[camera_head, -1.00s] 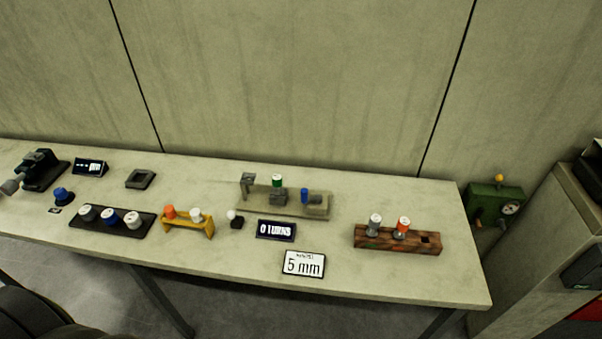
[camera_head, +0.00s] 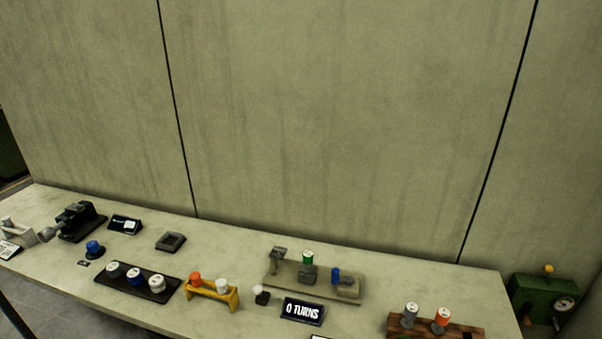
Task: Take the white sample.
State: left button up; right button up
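Several white items stand on the bench, and I cannot tell for certain which is the white sample. A white-topped piece (camera_head: 222,286) stands in the yellow rack (camera_head: 212,296) beside an orange-topped piece (camera_head: 195,279). A small white knob (camera_head: 259,289) sits on a black block. Neither of my grippers is in view.
The bench (camera_head: 225,255) runs along a concrete wall. A fixture with green and blue pieces (camera_head: 312,277), a "0 TURNS" display (camera_head: 302,311) and a wooden rack (camera_head: 436,326) stand to the right. A green box with a gauge (camera_head: 543,300) is beyond the bench's right end.

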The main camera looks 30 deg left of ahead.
aim_at(221, 283)
jog(key=j+u, duration=0.1)
jog(key=u, duration=0.35)
jog(key=i+u, duration=0.1)
jog(key=u, duration=0.35)
jog(key=i+j+u, duration=0.1)
jog(key=u, duration=0.35)
